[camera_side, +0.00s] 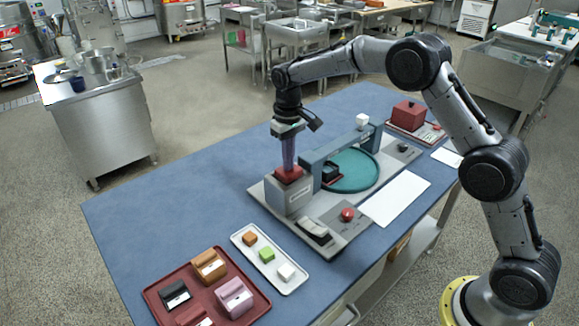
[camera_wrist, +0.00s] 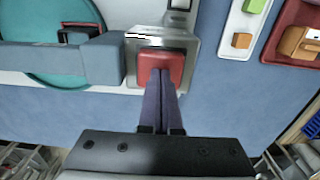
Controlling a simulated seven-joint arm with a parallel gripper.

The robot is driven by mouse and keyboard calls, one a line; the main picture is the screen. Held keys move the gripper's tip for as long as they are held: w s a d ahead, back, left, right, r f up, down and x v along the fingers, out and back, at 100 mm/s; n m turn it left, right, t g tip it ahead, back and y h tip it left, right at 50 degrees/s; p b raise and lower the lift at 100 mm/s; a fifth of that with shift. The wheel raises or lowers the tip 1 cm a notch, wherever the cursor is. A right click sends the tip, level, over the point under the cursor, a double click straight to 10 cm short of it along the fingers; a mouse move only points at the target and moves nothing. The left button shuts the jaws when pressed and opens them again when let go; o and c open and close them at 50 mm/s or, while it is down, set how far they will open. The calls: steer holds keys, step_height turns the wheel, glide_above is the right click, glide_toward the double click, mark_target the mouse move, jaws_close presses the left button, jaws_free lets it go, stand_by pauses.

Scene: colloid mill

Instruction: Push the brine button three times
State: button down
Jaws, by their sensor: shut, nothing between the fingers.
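My gripper (camera_side: 289,165) points straight down with its purple fingers shut and nothing between them. Its tips are at the top of a square red button (camera_side: 284,178) on a grey block (camera_side: 300,198) of the machine. In the wrist view the finger tips (camera_wrist: 161,72) overlap the red button (camera_wrist: 160,58), which sits in a metal frame. Whether they press it or only hover just above it, I cannot tell. A round red knob (camera_side: 347,214) stands on the machine's near right base. No label reading brine is legible on either one.
A grey-blue arm bridges a round teal plate (camera_side: 362,178) beside the button block. A white tray (camera_side: 278,277) with small cubes and a dark red tray (camera_side: 258,301) with several coloured blocks lie at the front left. The blue table (camera_side: 165,205) is bare at left.

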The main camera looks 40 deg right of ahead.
steer(key=shift+r, duration=3)
steer(key=shift+f, duration=1.95)
steer(key=shift+f, duration=1.9)
steer(key=shift+r, duration=3.85)
